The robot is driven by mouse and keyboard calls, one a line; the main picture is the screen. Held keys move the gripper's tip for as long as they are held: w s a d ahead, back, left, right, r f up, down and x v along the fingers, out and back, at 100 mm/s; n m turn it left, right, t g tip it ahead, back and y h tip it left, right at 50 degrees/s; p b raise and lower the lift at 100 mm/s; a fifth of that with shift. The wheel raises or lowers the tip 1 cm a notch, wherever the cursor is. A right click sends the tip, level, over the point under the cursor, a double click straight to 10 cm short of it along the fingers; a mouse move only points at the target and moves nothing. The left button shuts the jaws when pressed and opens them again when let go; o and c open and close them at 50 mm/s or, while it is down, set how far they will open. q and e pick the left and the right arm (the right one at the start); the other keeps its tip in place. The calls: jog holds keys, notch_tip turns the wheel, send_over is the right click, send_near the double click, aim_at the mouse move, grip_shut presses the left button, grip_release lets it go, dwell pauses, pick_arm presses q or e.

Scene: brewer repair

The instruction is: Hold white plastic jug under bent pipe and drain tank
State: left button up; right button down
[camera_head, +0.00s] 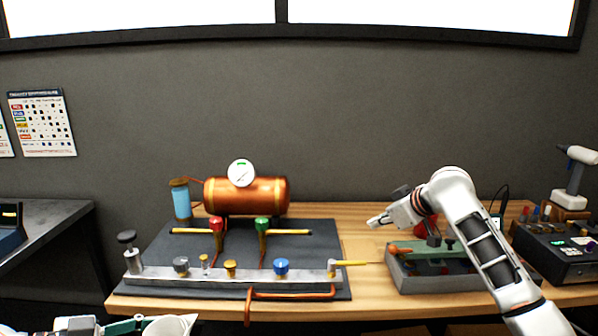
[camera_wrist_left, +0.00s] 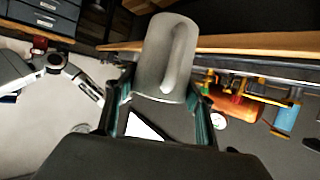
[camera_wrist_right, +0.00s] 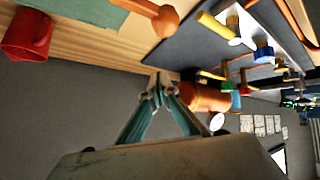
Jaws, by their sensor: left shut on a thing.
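The white plastic jug (camera_wrist_left: 152,62) is held between the fingers of my left gripper (camera_wrist_left: 160,108), its handle facing the left wrist camera. In the head view the jug (camera_head: 170,326) and my left gripper (camera_head: 128,326) show only partly at the bottom left, below the bench front. The bent copper pipe (camera_head: 290,295) runs along the front of the rig and turns down over the bench edge at its left end. The jug is left of and below that end, apart from it. The copper tank (camera_head: 270,197) stands at the back. My right gripper (camera_head: 374,222) is shut and empty above the bench.
A dark mat (camera_head: 325,240) carries the metal manifold (camera_head: 205,278) with coloured knobs and valves. A grey tray (camera_head: 405,280) with a green top stands to the right, below my right arm. A red mug (camera_wrist_right: 27,35) shows in the right wrist view. A gauge (camera_head: 241,173) fronts the tank.

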jog(key=s+a+r+n+g, duration=0.2)
jog(key=s+a+n, duration=0.1)
jog(key=a, duration=0.2)
jog(key=shift+y, duration=0.4)
notch_tip(320, 180, down, 5)
jog(key=shift+w+f, duration=0.1)
jog(key=shift+w, duration=0.05)
dwell(1.2)
pick_arm(q)
jog(key=s+d+f, duration=0.3)
jog(key=d+f, duration=0.9)
jog(key=d, duration=0.1)
jog(key=w, duration=1.3)
jog(key=shift+a, duration=0.2)
jog(key=shift+f, duration=0.1)
pick_arm(e)
jog(key=shift+f, duration=2.35)
